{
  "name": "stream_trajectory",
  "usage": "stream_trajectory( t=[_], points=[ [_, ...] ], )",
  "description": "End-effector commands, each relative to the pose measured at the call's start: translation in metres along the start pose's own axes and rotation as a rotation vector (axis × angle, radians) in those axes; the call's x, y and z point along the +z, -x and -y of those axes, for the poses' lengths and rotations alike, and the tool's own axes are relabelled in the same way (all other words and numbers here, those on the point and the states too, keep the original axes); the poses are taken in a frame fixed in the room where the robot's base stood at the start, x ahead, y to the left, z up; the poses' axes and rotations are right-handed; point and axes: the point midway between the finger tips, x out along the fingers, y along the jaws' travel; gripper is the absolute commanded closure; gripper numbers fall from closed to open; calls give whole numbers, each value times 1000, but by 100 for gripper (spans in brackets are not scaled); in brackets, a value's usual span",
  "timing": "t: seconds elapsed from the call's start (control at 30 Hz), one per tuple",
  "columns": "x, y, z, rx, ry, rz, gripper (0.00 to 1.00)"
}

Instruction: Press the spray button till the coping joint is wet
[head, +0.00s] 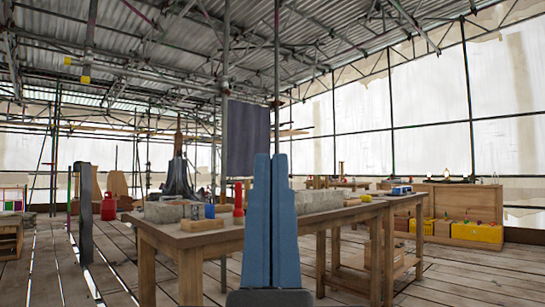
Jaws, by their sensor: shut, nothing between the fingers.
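My gripper (271,158) points upward in the middle of the view, its two blue fingers closed together and empty. Behind it stands a long wooden workbench (160,236). A pale grey stone block (170,211) lies on the left of the bench, and a longer pale stone piece (318,201) shows right of my fingers. A red bottle-like thing (238,199) with a narrow top stands just left of my fingers, and a small blue thing (210,212) is beside it. I cannot make out a spray button. My fingers hide part of the bench top, and no coping joint or wetness can be made out.
A light wooden block (203,225) lies near the bench's front edge. A small yellow thing (366,198) and a blue box (402,190) are farther right. A scaffold pole (225,120) and dark hanging cloth (248,140) rise behind. Plank floor is open at front right.

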Motion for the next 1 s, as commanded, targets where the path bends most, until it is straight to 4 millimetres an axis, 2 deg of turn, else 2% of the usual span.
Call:
stream_trajectory(
  t=[0.03, 1.0],
  points=[
    [-25, -26, 0, 0, -1, 0, 100],
    [-246, -260, -2, -2, -8, 1, 100]
  ],
)
